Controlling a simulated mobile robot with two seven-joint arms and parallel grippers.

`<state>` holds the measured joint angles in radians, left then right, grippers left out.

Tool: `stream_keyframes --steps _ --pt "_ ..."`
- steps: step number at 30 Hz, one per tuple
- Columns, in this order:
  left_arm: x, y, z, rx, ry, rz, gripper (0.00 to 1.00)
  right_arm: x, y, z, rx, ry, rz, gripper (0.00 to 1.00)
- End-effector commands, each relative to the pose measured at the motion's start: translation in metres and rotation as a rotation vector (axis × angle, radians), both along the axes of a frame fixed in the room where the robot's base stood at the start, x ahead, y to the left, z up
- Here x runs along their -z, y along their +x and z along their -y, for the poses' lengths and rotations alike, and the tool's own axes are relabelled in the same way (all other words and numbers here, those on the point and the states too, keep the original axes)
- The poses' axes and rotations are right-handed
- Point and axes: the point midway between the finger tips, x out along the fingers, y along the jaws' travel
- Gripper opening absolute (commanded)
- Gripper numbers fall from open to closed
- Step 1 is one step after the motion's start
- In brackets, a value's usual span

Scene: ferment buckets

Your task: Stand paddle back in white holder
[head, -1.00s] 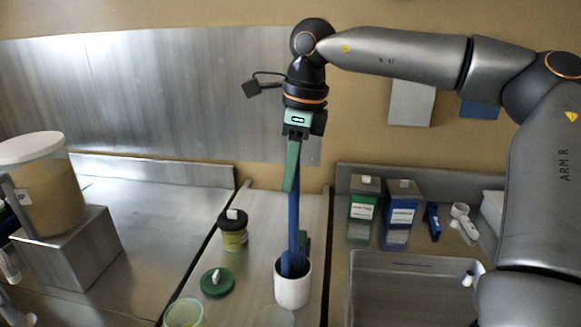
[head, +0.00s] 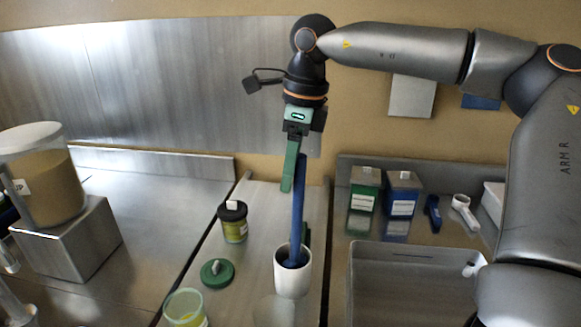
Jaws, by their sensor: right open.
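The blue paddle (head: 298,210) stands nearly upright in the white holder (head: 293,279), its lower end inside the cup and its handle leaning slightly to the right. My right gripper (head: 291,172) is open above and beside the top of the handle, and a green finger shows just left of it. The second finger is mostly hidden, so I cannot tell whether either touches the paddle. My left gripper is not in view.
A dark-lidded jar (head: 234,225), a green lid (head: 217,272) and an open tub (head: 186,308) stand left of the holder. A metal sink (head: 400,254) lies to the right, with green (head: 364,195) and blue (head: 402,200) boxes behind. A large bucket (head: 48,180) sits on a metal block at left.

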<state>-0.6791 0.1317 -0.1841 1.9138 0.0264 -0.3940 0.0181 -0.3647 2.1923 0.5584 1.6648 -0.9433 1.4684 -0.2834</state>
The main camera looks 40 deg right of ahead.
Motion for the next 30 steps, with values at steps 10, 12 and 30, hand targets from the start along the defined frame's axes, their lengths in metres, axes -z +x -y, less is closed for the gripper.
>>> stream_keyframes --steps 10,12,30 --pt "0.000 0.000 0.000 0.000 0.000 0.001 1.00 -0.009 -0.001 0.001 0.000 -0.001 0.000 0.61" --pt "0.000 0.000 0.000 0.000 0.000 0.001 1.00 -0.020 -0.002 0.002 0.001 -0.001 0.003 0.61" --pt "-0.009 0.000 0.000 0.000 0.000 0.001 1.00 -0.121 -0.015 0.012 0.000 -0.001 0.001 0.61"
